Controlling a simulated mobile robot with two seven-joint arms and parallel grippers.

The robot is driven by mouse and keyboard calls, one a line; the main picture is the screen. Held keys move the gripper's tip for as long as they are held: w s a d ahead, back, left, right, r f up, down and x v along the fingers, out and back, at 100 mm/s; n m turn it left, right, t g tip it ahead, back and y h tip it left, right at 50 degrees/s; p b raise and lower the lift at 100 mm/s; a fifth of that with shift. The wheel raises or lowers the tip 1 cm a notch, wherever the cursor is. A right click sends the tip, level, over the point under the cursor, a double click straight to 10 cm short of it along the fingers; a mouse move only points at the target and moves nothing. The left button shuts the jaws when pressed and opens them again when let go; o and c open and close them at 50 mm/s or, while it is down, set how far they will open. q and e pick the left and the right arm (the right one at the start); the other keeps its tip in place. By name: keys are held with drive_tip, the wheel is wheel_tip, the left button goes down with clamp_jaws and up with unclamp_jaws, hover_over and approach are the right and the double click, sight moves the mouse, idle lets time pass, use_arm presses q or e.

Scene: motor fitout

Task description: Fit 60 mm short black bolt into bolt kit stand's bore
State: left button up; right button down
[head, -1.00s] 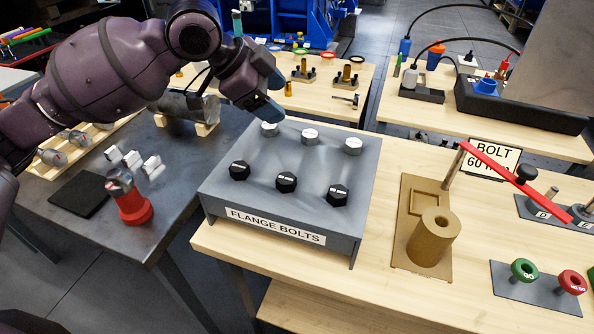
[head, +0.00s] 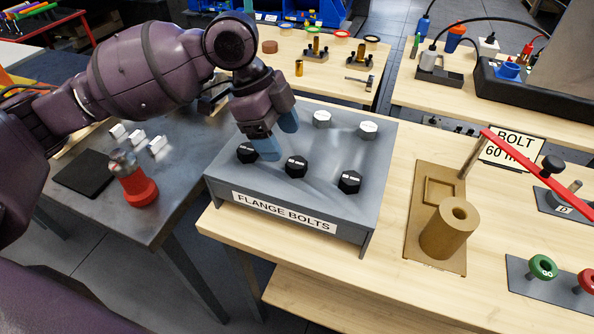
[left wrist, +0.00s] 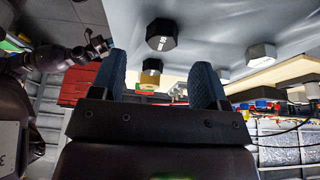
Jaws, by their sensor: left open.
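Three black hex-headed bolts stand in the front row of the grey flange bolts rack: left (head: 247,152), middle (head: 296,166) and right (head: 349,181). Their labels are too small to read, so I cannot tell which is the 60 mm short one. My left gripper (head: 277,136) is open and empty above the rack, fingers pointing down, near the left and middle black bolts. In the left wrist view, a black bolt head (left wrist: 161,34) shows beyond the open fingers. The tan bolt kit stand (head: 447,230) stands right of the rack, its upright cylinder's bore facing up, seemingly empty.
Silver-headed bolts (head: 322,119) stand in the rack's back row. A red bar (head: 522,158) slants near the BOLT 60 sign (head: 512,149), behind the stand. Green (head: 543,267) and red ring gauges are at right. A red-based part (head: 137,188) stands on the left table.

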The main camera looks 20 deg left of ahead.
sight(296, 162)
use_arm(q)
drive_tip(key=shift+d+f, duration=0.2)
drive_tip(key=shift+f, duration=0.15)
drive_tip(key=b+x, duration=0.1)
drive_tip(key=x, duration=0.2)
drive_tip(key=shift+w+d+f, duration=0.15)
drive_tip(key=shift+d, duration=0.1)
drive_tip(key=shift+d+f, duration=0.15)
drive_tip(key=shift+f, duration=0.25)
drive_tip(key=shift+r, duration=0.1)
drive_tip(key=c, duration=1.2)
drive_tip(key=shift+o, duration=0.2)
drive_tip(key=shift+r, duration=0.1)
